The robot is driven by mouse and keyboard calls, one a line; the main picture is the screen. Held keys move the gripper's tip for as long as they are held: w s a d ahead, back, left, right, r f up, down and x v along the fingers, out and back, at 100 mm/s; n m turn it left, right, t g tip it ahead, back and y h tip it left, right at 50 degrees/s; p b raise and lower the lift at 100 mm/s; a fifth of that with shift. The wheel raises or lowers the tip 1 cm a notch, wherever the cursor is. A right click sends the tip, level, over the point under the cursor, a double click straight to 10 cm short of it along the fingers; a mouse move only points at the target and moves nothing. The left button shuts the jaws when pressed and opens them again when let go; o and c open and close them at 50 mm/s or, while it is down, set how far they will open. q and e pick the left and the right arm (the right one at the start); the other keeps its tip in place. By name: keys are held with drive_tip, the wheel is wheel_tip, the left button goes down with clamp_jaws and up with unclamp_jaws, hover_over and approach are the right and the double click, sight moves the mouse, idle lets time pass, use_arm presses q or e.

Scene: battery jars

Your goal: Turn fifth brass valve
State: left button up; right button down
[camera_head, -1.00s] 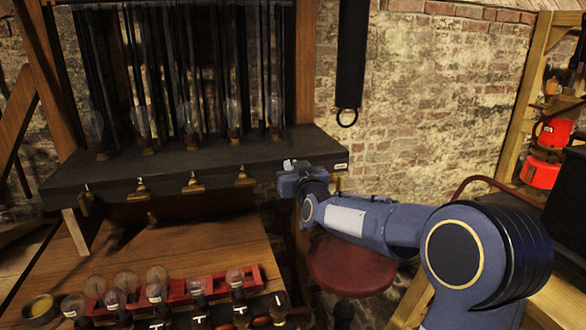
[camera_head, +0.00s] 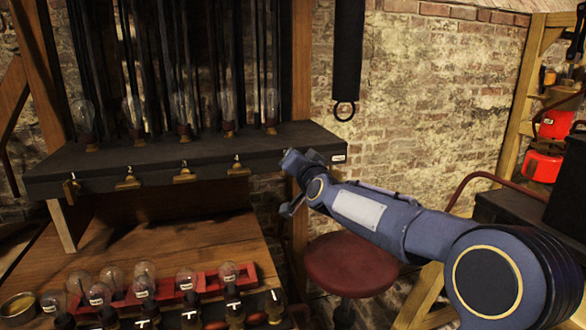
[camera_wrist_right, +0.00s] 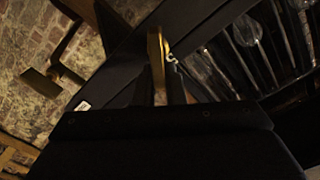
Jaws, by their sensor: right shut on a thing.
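Several brass valves line the front of the dark shelf (camera_head: 110,180). The leftmost valve (camera_head: 72,187) has its handle pointing down; the second (camera_head: 127,180), third (camera_head: 184,173) and fourth (camera_head: 238,168) have handles lying sideways. My right gripper (camera_head: 292,165) is at the shelf's right end, where it hides the fifth valve in the head view. In the right wrist view the fifth brass valve (camera_wrist_right: 157,50) shows as an upright brass piece between the fingers, and the gripper (camera_wrist_right: 160,88) is shut on it. My left gripper is not in view.
Glass bulbs (camera_head: 180,108) stand along the shelf top. Below, a wooden bench (camera_head: 180,240) holds loose bulbs and a red rack (camera_head: 208,279). A red round stool (camera_head: 348,264) stands under my right arm.

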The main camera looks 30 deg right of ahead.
drive_tip(key=m+b, duration=0.1)
drive_tip(key=m, duration=0.2)
drive_tip(key=f+m+b, duration=0.1)
drive_tip(key=m+b, duration=0.1)
drive_tip(key=m, duration=0.1)
drive_tip(key=d+f+m+b, duration=0.1)
drive_tip(key=m+b, duration=0.1)
drive_tip(key=m, duration=0.2)
drive_tip(key=shift+s+f, duration=0.1)
drive_tip(key=shift+m, duration=0.3)
idle(0.3)
drive_tip(key=c, duration=1.5)
unclamp_jaws()
drive_tip(key=v, duration=0.8)
drive_tip(key=shift+p, duration=0.3)
